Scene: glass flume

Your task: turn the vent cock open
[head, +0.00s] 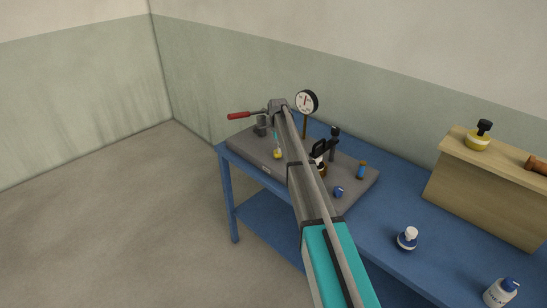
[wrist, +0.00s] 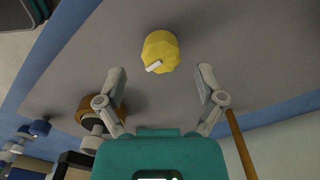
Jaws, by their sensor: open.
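A lobed yellow knob with a short white pointer bar, which I take to be the vent cock (wrist: 160,52), stands on the grey base plate. The bar slants slightly, near the knob's lower edge in the wrist view. In the head view the yellow knob (head: 277,154) is on the left part of the plate. My gripper (wrist: 163,70) is open, its two fingers apart on either side below the knob, with nothing between them. In the head view my gripper (head: 276,146) hangs just above the knob, small and partly hidden by my arm. I cannot see any contact.
The grey base plate (head: 357,188) lies on the blue table (head: 385,222). A dial gauge (head: 306,102) on a brown post, a red-handled lever (head: 239,116) and a brown round fitting (wrist: 96,110) are close by. A wooden box (head: 490,195) and bottles stand at right.

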